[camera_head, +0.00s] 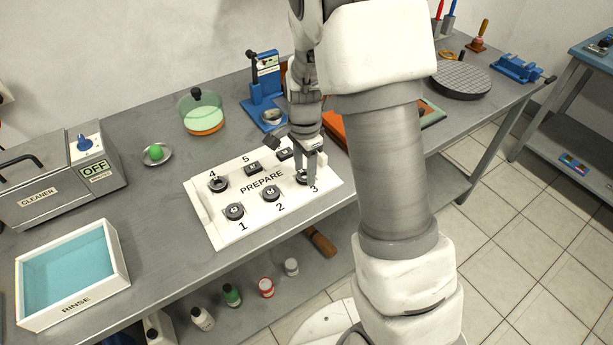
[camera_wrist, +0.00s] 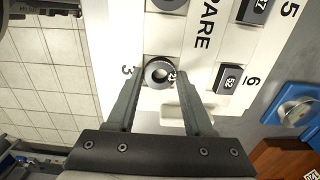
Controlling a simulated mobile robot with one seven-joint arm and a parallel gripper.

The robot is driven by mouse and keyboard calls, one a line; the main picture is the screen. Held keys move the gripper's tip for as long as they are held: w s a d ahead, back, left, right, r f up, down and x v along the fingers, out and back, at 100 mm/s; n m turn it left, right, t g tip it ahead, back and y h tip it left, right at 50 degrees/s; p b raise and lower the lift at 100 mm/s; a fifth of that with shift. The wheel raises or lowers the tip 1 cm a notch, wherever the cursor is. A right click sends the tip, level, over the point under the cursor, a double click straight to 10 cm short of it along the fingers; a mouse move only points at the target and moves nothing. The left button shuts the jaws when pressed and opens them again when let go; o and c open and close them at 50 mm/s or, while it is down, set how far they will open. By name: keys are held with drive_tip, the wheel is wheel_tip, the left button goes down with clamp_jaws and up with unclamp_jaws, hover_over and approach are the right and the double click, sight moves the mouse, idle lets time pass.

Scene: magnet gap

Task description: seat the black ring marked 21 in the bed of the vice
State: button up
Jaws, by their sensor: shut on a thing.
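The black ring marked 21 (camera_wrist: 149,74) is at the place numbered 3 on the white PREPARE board. In the head view the ring (camera_head: 301,179) is partly hidden by my gripper (camera_head: 311,174). In the wrist view my gripper's fingers (camera_wrist: 160,82) stand on either side of the ring and are shut on it. I cannot tell whether the ring rests on the board or is slightly raised. A blue vice (camera_head: 516,68) stands at the far right end of the bench; its bed is too small to make out.
The white board (camera_head: 222,227) holds several other dark pieces, including a block marked 52 (camera_wrist: 229,80). A blue press (camera_head: 265,85) stands behind it. A round grey plate (camera_head: 460,80) lies before the vice. The cleaner (camera_head: 50,190) and rinse tray (camera_head: 117,262) are left.

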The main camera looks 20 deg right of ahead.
drive_tip(key=shift+c, duration=0.5)
drive_tip(key=shift+r+p, duration=2.15)
drive_tip(key=shift+r, duration=0.4)
